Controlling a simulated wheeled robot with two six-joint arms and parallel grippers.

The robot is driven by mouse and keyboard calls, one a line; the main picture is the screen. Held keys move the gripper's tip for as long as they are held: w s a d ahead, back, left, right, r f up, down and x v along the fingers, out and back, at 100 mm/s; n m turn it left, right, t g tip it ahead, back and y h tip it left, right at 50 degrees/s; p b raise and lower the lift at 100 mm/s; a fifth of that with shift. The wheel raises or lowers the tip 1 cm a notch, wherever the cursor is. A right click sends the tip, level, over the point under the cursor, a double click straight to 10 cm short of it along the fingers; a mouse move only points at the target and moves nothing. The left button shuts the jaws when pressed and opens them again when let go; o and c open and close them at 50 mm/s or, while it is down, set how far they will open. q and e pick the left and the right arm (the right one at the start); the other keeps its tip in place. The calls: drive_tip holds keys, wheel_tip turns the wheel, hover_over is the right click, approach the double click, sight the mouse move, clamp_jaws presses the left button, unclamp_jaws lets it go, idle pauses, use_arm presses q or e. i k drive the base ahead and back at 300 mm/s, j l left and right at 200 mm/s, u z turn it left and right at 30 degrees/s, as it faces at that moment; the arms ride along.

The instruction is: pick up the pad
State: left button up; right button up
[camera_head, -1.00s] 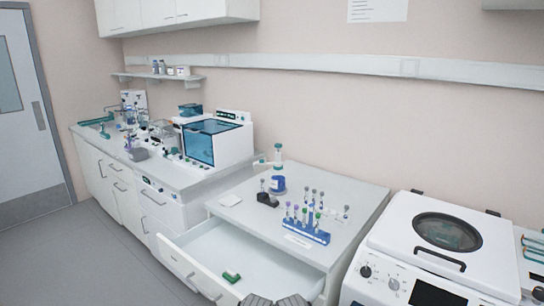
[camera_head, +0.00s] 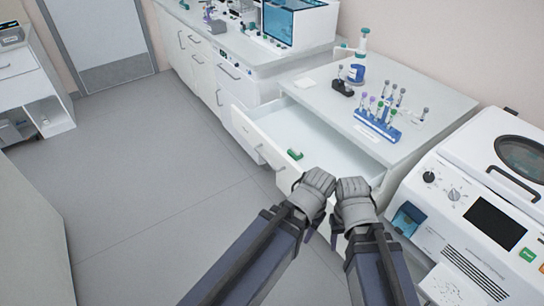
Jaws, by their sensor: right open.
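A small flat white square (camera_head: 305,83), which looks like the pad, lies on the left part of the counter top above the open drawer. My two arms reach up from the bottom of the view, side by side in front of the drawer. My right gripper (camera_head: 336,228) is open, with only dark parts of it showing below its wrist. My left gripper is mostly hidden by its own arm, so its jaws cannot be made out. Both are well short of the white square and apart from it.
The open drawer (camera_head: 305,133) juts out below the counter, with a small green object (camera_head: 294,154) in it. A blue rack (camera_head: 377,125) of tubes and a dark holder (camera_head: 343,88) stand on the counter. A white machine (camera_head: 470,200) is at right. The floor at left is clear.

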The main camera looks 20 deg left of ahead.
sight(294, 152)
drive_tip(key=z, duration=1.05)
drive_tip(key=u, duration=1.45)
drive_tip(key=i+l+u, duration=0.25)
drive_tip(key=u, duration=0.15)
drive_tip(key=i+l+u, duration=0.25)
drive_tip(key=i+l, duration=0.1)
drive_tip(key=i, duration=0.3)
